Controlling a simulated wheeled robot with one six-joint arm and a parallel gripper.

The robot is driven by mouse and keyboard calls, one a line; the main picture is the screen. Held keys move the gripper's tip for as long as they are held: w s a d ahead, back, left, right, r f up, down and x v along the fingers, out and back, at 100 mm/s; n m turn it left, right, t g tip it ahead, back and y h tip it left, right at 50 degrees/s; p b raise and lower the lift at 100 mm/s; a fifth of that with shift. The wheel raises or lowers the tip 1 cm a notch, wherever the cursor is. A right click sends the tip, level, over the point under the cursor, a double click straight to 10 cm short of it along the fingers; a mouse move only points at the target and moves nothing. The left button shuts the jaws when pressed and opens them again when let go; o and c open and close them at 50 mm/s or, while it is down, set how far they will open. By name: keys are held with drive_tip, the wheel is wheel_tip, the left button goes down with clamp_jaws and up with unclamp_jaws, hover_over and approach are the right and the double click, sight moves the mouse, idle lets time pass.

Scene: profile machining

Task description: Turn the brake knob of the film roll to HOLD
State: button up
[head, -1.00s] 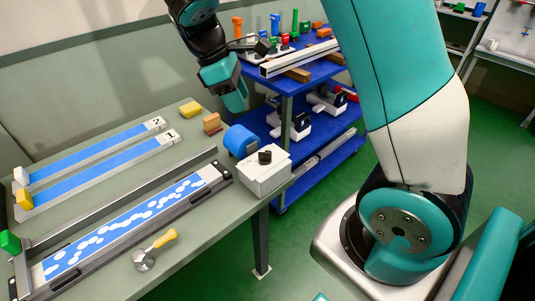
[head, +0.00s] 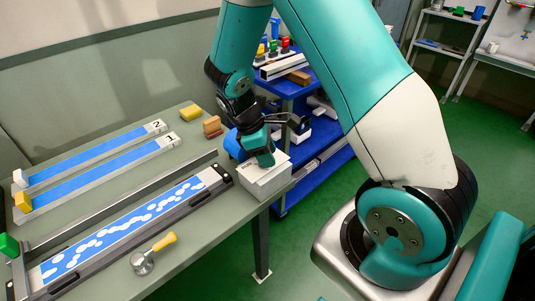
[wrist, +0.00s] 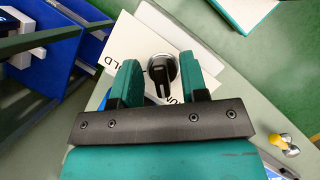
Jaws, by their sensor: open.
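The black brake knob (wrist: 161,77) sits on top of a white box (head: 262,183) at the right end of the table. In the wrist view the knob's black bar stands between the two teal fingers of my gripper (wrist: 160,82), with a gap on each side. Lettering ending in "OLD" and part of another word show on the white plate (wrist: 121,48). In the head view my gripper (head: 264,158) is down at the box top and hides the knob. The blue film roll (head: 233,147) is behind the box, partly hidden by my gripper.
A roller with a yellow handle (head: 154,253) lies at the table's front. A long profile with spotted blue film (head: 125,230) lies left of the box. A yellow block (head: 191,112) and a brown brush-like block (head: 212,126) lie behind. A blue cart (head: 310,168) stands beyond the table.

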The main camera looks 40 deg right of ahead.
drive_tip(key=shift+s+f, duration=0.1)
drive_tip(key=shift+f, duration=0.1)
drive_tip(key=c, duration=0.6)
